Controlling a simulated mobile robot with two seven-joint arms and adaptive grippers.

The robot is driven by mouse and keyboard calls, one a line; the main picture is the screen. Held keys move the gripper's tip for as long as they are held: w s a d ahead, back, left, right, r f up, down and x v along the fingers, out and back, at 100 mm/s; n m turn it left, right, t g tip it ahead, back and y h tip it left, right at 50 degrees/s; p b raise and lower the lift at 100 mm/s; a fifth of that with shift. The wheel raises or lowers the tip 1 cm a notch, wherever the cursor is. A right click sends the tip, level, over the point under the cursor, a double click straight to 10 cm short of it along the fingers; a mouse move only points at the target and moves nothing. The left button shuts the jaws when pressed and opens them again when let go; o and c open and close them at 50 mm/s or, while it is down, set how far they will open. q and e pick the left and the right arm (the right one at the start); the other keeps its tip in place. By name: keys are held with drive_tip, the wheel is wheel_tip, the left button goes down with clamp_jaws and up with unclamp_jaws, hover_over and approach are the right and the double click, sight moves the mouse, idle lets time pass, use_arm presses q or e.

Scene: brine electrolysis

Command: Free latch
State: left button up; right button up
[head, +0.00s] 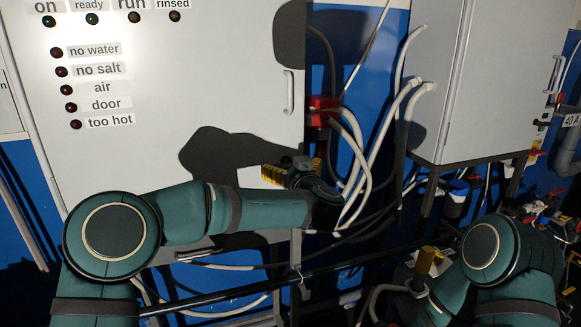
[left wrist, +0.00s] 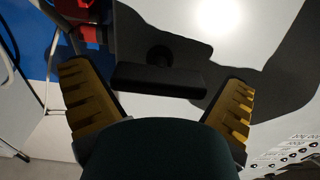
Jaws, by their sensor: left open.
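A black bar-shaped latch handle (left wrist: 158,78) on a round stem stands out from the white cabinet door in the left wrist view. My left gripper (head: 293,170) is open at the lower right part of the door. Its yellow fingers (left wrist: 90,103) stand wide apart, one on each side of the handle, with gaps to both. I cannot tell the depth between fingertips and handle. In the head view my gripper and arm mostly hide the latch. My right gripper (head: 427,263) is at the lower right, its yellow fingers partly visible and away from the door.
The white cabinet door (head: 200,90) carries indicator lamps and a pale pull handle (head: 289,92). A red block (head: 323,110) with cables sits at its right edge. A grey cabinet (head: 435,85) stands at the right. Hoses and a dark rail (head: 230,300) run below.

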use_arm(q)
drive_tip(key=c, duration=0.9)
drive_tip(key=shift+n, duration=0.3)
drive_tip(key=shift+c, duration=0.2)
drive_tip(key=n+b, duration=0.2)
drive_tip(key=n, duration=0.1)
drive_tip(key=shift+n, duration=0.4)
drive_tip(key=n+b, duration=0.2)
drive_tip(key=n, duration=0.2)
drive_tip(key=shift+f+b, duration=0.1)
drive_tip(key=shift+b, duration=0.25)
drive_tip(key=n+b, duration=0.3)
drive_tip(key=n, duration=0.2)
drive_tip(key=shift+n+b, duration=0.3)
drive_tip(key=shift+n, duration=0.1)
drive_tip(key=shift+n+b, duration=1.05)
drive_tip(key=shift+n, duration=0.75)
